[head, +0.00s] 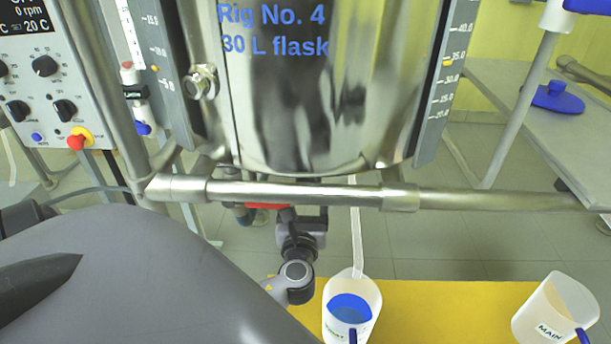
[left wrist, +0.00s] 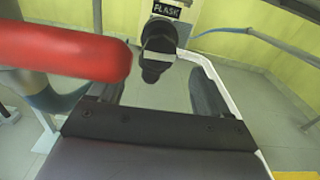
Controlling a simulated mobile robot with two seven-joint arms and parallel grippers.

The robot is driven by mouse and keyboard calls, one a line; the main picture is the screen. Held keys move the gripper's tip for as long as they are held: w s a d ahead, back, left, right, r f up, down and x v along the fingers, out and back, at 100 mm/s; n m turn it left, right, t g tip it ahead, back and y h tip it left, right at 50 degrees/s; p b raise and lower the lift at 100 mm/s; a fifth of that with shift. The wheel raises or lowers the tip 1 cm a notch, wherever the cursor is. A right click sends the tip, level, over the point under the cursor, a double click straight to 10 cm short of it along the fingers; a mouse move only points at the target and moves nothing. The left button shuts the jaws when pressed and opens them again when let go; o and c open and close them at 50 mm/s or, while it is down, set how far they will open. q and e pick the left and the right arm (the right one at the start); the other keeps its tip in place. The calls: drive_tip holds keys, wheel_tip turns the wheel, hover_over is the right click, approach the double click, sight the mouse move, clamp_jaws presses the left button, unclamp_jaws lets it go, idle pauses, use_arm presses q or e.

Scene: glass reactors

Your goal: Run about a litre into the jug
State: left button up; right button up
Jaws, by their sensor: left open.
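The steel vessel (head: 290,100), marked Rig No. 4, 30 L flask, fills the upper middle of the head view. Below it a red handle (head: 268,206) shows partly behind the frame bar; it looms large in the left wrist view (left wrist: 70,58). My left gripper (head: 303,214) is just below and beside the handle, open and apparently empty; its two fingers also show in the wrist view (left wrist: 158,92). A white jug (head: 339,322) with a blue surface inside stands below; its label is partly hidden. A second jug (head: 540,308), labelled MAIN, stands at right. My right gripper is out of view.
A steel frame bar (head: 300,194) crosses in front of the vessel's base. A thin white tube (head: 357,235) runs down to the left jug. Both jugs stand on a yellow surface (head: 450,310) with free room between them. A control panel (head: 45,100) is at upper left.

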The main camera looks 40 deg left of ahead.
use_arm(q)
drive_tip(key=shift+v, duration=1.35)
